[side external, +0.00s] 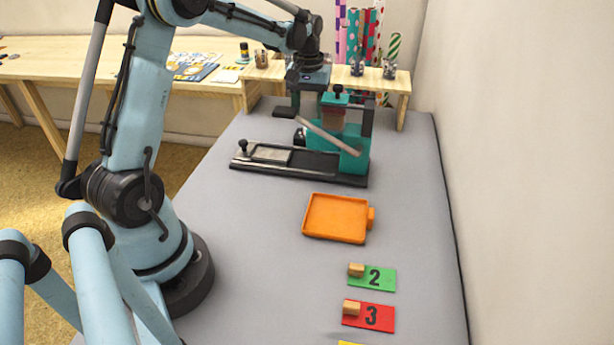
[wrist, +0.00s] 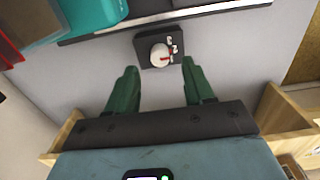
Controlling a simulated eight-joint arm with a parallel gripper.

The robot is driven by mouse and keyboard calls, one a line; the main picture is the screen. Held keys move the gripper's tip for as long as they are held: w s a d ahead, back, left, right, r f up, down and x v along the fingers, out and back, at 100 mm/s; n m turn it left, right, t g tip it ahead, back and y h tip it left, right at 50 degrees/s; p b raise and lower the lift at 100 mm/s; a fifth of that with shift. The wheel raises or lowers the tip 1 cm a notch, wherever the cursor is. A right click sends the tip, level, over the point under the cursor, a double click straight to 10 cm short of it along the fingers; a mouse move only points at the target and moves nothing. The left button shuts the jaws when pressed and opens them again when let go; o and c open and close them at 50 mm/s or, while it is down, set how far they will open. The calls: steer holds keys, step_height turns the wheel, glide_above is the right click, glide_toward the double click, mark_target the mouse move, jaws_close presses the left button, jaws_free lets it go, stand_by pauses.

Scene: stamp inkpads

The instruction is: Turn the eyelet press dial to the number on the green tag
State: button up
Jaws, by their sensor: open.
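The eyelet press (side external: 350,150) stands on the grey table in the side view, teal with a long black base and a pale slanted lever. Its dial (wrist: 159,57), a white round knob with a red mark, sits on a small black panel (wrist: 146,42) in the wrist view. The red mark points roughly right; small figures lie above and right of it, too small to read surely. My gripper (wrist: 159,68) is open and empty, its two green fingers either side of the dial, apart from it in the picture. The green tag (side external: 381,279) reads 2.
A red tag (side external: 374,318) reads 3; a yellow tag (side external: 350,343) is cut off by the frame. Wooden blocks sit on the green and red tags. An orange tray (side external: 335,218) lies in front of the press. A wooden shelf (side external: 340,76) stands close behind the press.

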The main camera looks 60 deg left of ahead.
step_height(320, 180, up, 8)
steer(key=shift+r, duration=0.2)
stand_by(0.3)
steer(key=d+r+m+t+y, duration=0.1)
steer(key=d+r+m+t, duration=0.2)
steer(key=d, duration=0.4)
steer(key=d+r+m+t, duration=0.3)
steer(key=d+r+m, duration=0.1)
steer(key=d, duration=0.3)
steer(key=s+d+f+m, duration=0.1)
steer(key=s+d+f, duration=0.2)
steer(key=s, duration=0.3)
steer(key=s+d+f+m+t+h, duration=0.1)
steer(key=s+d+f, duration=0.3)
steer(key=s+f, duration=0.2)
steer(key=shift+s+f, duration=0.2)
steer(key=shift+s, duration=0.45)
